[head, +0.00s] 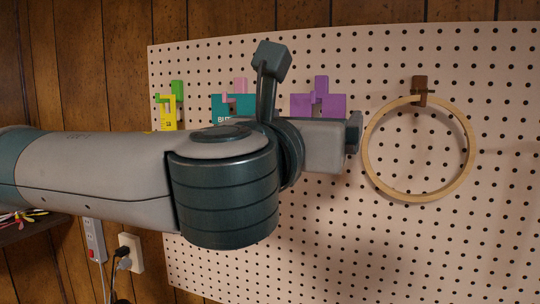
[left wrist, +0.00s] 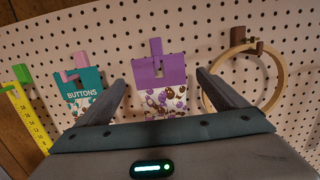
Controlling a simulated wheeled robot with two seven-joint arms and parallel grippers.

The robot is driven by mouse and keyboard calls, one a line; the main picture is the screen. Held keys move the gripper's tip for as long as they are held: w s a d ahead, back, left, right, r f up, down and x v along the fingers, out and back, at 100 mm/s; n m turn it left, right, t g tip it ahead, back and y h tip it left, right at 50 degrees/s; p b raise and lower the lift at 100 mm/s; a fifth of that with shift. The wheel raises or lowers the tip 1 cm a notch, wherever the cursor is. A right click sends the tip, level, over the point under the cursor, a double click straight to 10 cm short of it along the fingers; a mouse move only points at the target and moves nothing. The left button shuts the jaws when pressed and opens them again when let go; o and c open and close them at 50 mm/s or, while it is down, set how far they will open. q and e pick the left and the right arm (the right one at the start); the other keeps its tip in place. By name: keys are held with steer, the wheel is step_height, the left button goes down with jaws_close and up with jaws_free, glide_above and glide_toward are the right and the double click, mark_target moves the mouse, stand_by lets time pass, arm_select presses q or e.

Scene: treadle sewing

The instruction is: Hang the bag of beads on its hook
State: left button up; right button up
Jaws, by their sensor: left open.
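The bag of beads, with a purple header card and a clear front showing purple and brown beads, is in the middle of the left wrist view (left wrist: 165,100). It hangs upright against the pegboard at a purple hook (left wrist: 156,46). In the head view its purple card (head: 305,104) shows above my arm, and its lower part is hidden. My left gripper (left wrist: 160,84) is open, with one finger on each side of the bag and a visible gap to it; nothing is held. In the head view its fingertips cannot be made out. My right gripper is in no view.
On the pegboard (head: 420,250), a teal buttons packet (left wrist: 82,88) and a yellow tape measure (left wrist: 30,118) hang left of the bag. A wooden hoop (head: 466,150) hangs on a brown hook (head: 420,84) to the right. A power strip (head: 95,240) is at lower left.

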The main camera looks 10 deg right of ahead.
arm_select(q)
steer(key=b+v, duration=0.4)
steer(key=v, duration=1.1)
steer(key=shift+s+a, duration=0.25)
steer(key=shift+s, duration=0.05)
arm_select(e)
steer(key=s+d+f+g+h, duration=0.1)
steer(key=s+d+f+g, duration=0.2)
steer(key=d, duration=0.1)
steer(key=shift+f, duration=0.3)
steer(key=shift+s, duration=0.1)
